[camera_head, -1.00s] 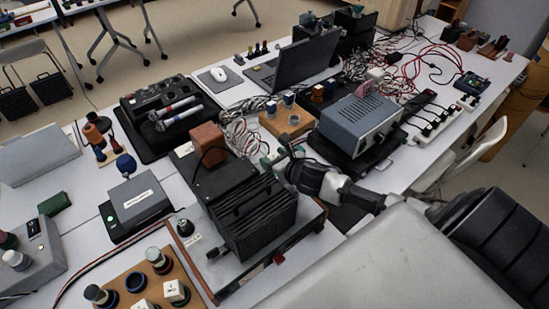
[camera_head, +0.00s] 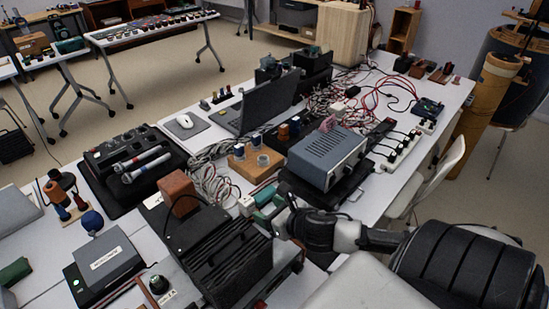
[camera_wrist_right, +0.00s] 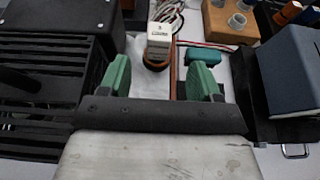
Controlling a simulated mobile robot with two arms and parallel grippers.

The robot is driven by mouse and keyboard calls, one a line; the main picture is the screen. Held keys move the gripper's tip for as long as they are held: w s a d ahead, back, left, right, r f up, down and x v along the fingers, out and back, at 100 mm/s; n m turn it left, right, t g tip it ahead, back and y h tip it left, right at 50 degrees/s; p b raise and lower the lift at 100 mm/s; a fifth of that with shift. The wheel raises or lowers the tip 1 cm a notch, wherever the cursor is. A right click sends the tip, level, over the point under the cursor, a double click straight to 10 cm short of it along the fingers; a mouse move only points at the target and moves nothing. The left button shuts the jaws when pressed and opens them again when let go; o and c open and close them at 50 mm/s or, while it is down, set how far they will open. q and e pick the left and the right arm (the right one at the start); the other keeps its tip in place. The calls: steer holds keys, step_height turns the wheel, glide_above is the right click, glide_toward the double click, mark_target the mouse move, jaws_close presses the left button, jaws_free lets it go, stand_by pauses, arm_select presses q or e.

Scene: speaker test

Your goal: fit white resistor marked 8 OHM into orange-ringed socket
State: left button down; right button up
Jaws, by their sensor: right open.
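A white block with small dark print (camera_wrist_right: 159,40) stands upright in the right wrist view, ahead of my right gripper (camera_wrist_right: 161,80). The print is too small to read. An orange-brown ring (camera_wrist_right: 157,64) shows around or just under the block's lower end; how deep the block sits cannot be told. My right gripper is open and empty, its green fingers apart, with the block beyond the gap between them. In the head view the right gripper (camera_head: 264,206) is beside the white block (camera_head: 246,204), between the black finned box and the blue-grey instrument. My left gripper is not in view.
A black finned box (camera_head: 222,262) stands close left of the right gripper, and a blue-grey instrument (camera_head: 327,158) stands to its right. A green block (camera_wrist_right: 202,55) lies beyond the fingers. A wooden block with grey cylinders (camera_head: 254,161) and loose cables are behind.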

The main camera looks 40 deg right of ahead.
steer(key=shift+v, duration=0.95)
